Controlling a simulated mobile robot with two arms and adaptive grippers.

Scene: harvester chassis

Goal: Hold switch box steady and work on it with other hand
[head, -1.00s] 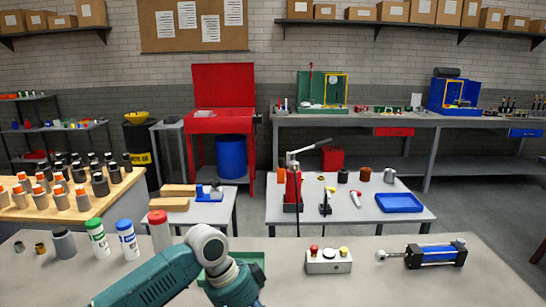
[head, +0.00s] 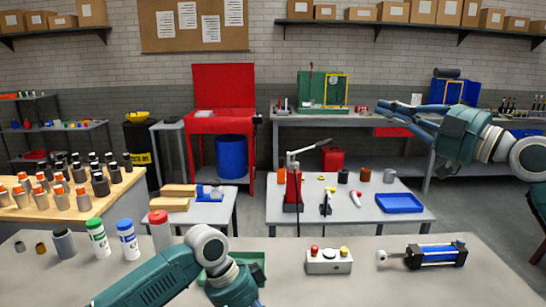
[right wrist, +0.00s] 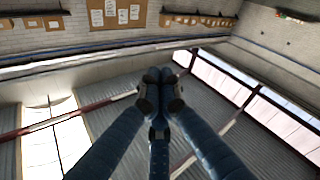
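The switch box (head: 328,267) is a light grey box on the near bench, right of centre in the head view. It has a red knob, a pale middle button and a yellow knob on top, and nothing touches it. My right gripper (head: 384,112) is raised in the air above and to the right of the box. In the right wrist view its blue fingers (right wrist: 160,76) meet at the tips, with nothing seen between them. My left arm reaches in at the bottom, left of the box. Its gripper is almost wholly cut off by the lower edge, so its fingers cannot be judged.
A blue and black cylinder (head: 436,257) lies right of the box. A green tray (head: 258,258) sits partly behind my left arm. Several bottles, including a red-capped one (head: 160,232), stand at the left. The bench between the box and cylinder is clear.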

